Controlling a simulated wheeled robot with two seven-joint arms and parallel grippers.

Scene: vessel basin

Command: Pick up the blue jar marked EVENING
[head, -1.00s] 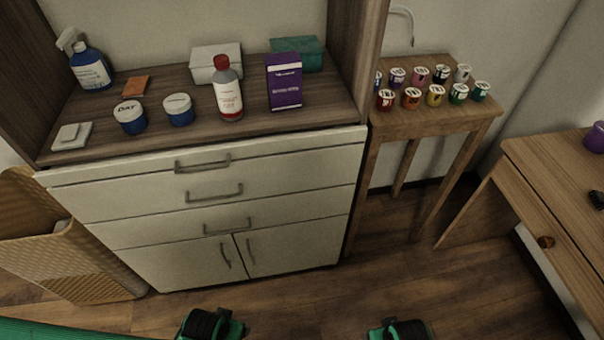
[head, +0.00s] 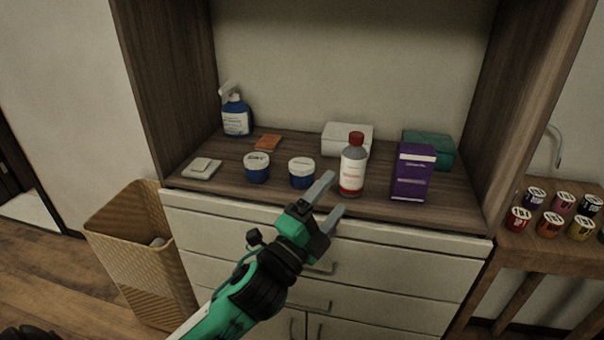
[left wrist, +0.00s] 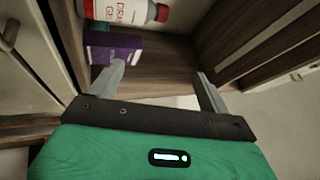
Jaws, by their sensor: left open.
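Two blue jars with white lids stand side by side on the wooden cabinet top. The left jar (head: 257,167) has a lid that reads DAY. The right jar (head: 302,173) has small lid lettering that I cannot read in the head view. My left gripper (head: 333,197) is open and empty, in front of the cabinet's front edge, just right of and nearer than the right jar. In the left wrist view the open fingers (left wrist: 163,80) have nothing between them, and neither jar shows there.
Right of the jars stand a red-capped bottle (head: 352,168) and a purple box (head: 411,172); both also show in the wrist view. Behind are a white box (head: 346,139), a teal box (head: 430,149) and an orange pad (head: 268,142). A spray bottle (head: 236,116) stands back left.

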